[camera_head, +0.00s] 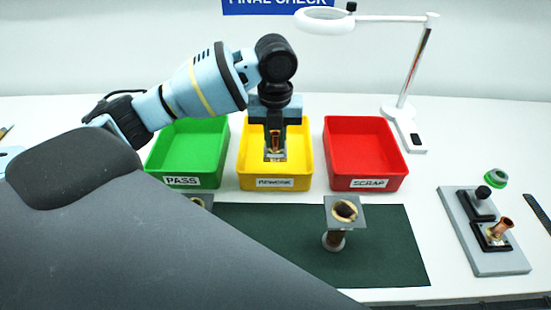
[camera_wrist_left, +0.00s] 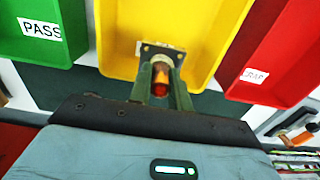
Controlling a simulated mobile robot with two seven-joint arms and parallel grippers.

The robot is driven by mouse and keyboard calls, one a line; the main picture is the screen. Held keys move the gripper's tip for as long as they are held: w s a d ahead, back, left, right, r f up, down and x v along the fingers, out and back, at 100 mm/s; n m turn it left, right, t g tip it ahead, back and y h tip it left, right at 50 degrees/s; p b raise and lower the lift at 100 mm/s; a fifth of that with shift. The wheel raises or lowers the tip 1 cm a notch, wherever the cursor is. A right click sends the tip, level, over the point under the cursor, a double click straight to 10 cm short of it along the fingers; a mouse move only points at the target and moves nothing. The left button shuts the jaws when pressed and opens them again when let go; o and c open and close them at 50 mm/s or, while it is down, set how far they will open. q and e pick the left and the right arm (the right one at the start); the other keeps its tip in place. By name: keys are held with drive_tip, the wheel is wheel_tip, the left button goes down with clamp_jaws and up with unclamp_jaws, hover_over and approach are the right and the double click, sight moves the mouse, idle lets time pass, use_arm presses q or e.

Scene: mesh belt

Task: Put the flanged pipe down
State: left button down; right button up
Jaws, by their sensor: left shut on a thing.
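My left gripper (camera_head: 275,133) is shut on a copper flanged pipe (camera_head: 275,142), over the yellow bin (camera_head: 243,181) labelled REWORK. The pipe's square flange is at its lower end, within the bin's outline. I cannot tell whether the flange touches the bin floor. In the left wrist view the pipe (camera_wrist_left: 160,82) stands between the two fingers, its flange (camera_wrist_left: 160,52) beyond them against the yellow bin (camera_wrist_left: 205,30). My right gripper is not in view.
A green PASS bin (camera_head: 157,177) stands left and a red SCRAP bin (camera_head: 345,182) right. Another flanged part (camera_head: 340,222) stands on the dark mat (camera_head: 390,250). A grey fixture (camera_head: 492,262) is at right, a magnifier lamp (camera_head: 400,100) behind. My arm hides the mat's left side.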

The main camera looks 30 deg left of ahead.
sight(276, 141)
use_arm(q)
drive_tip(key=shift+a+f, duration=0.1)
drive_tip(key=shift+f, duration=4)
drive_tip(key=c, duration=1.3)
unclamp_jaws()
wheel_tip(276, 141, up, 12)
drive_tip(key=shift+f, duration=0.1)
